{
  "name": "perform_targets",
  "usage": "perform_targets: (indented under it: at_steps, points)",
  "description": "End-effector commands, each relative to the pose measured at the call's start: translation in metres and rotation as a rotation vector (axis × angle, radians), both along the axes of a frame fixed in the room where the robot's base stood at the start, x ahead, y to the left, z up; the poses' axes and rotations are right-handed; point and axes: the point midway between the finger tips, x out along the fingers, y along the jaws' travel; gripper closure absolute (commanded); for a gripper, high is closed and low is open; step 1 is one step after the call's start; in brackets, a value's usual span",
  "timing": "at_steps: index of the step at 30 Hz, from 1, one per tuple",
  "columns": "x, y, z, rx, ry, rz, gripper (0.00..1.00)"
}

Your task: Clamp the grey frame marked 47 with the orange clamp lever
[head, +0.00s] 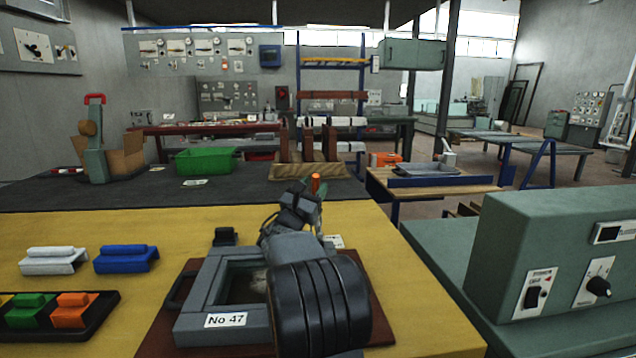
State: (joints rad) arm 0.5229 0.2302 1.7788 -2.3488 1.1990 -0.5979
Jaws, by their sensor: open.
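The grey frame (204,285) lies on a brown board on the yellow table, with a white "No 47" label on its near side. My dark arm covers the frame's right part. The orange clamp lever (316,181) shows as a short upright orange tip just beyond my gripper (303,203). My gripper is open, at the frame's far right side and close to the lever. The lever's lower part is hidden, and I cannot tell whether my fingers touch it.
White (52,262) and blue (127,260) blocks stand left on the yellow table. A black tray (100,328) holds green and orange pieces at the near left. A green bin (204,161) stands on the dark surface behind. A green control box (560,235) is at right.

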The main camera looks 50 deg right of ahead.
Motion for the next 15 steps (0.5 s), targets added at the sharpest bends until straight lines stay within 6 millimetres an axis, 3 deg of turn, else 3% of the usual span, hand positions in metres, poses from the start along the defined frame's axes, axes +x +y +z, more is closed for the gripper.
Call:
perform_targets:
  at_steps: [6,15]
  points:
    - [-0.006,0.027,-0.013,0.0,-0.001,0.001,0.53]
    - [-0.009,0.04,-0.02,0.0,-0.001,0.0,0.53]
